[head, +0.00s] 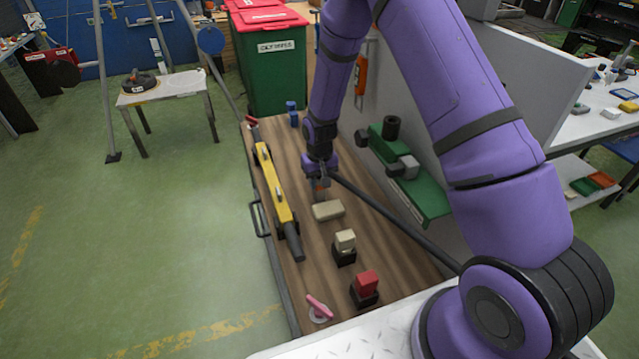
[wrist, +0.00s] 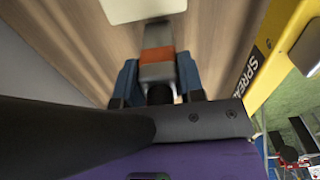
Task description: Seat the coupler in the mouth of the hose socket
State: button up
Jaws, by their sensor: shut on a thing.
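My gripper (head: 320,182) is low over the wooden bench top, just behind a beige block (head: 328,211). In the wrist view its two blue fingers (wrist: 157,78) are shut on the coupler (wrist: 157,55), a grey piece with an orange band. A black hose (head: 400,222) runs from beside the gripper to the lower right, and crosses the wrist view (wrist: 60,135). A green bracket (head: 432,200) to the right carries dark and grey cylindrical parts (head: 391,128); I cannot tell which part is the hose socket.
A yellow spreader bar (head: 272,185) lies along the bench's left edge. Toward the front stand a cream-topped block (head: 345,241), a red-topped block (head: 367,284) and a pink-handled item (head: 319,308). A grey panel (head: 520,85) rises at right. Bare wood lies between them.

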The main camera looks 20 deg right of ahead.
jog(key=shift+f, duration=0.65)
jog(key=o, duration=1)
jog(key=shift+f, duration=0.1)
